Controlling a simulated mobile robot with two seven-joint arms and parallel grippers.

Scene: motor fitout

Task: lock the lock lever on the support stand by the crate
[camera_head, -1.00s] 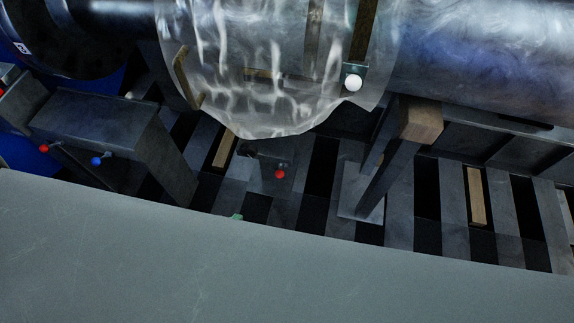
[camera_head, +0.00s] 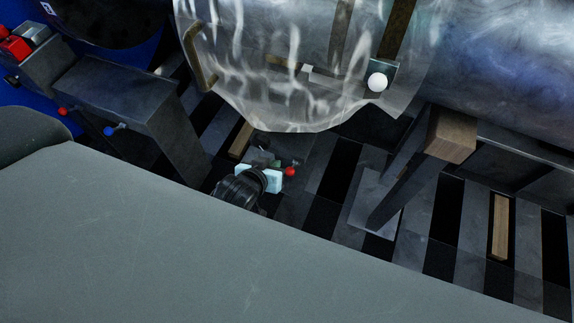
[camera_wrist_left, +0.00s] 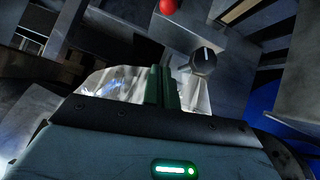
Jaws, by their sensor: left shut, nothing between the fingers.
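A lever with a red ball knob (camera_head: 290,171) sits on a low grey block below the plastic-wrapped motor. My left gripper (camera_head: 272,164) is just left of this knob, shut and empty. In the left wrist view its green fingertips (camera_wrist_left: 161,86) are together. A red ball (camera_wrist_left: 168,6) and a black knob with a white line (camera_wrist_left: 203,60) show beyond them. I cannot tell whether the fingertips touch the lever. A grey stand (camera_head: 125,90) at the left carries another red knob (camera_head: 63,111) and a blue knob (camera_head: 110,130). No crate can be made out clearly.
The motor's clear wrap (camera_head: 270,90) hangs close above my left gripper. A slanted post with a wooden block (camera_head: 452,135) stands to the right. The slatted floor (camera_head: 440,230) has dark gaps. Red and grey parts (camera_head: 16,45) are at the far left.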

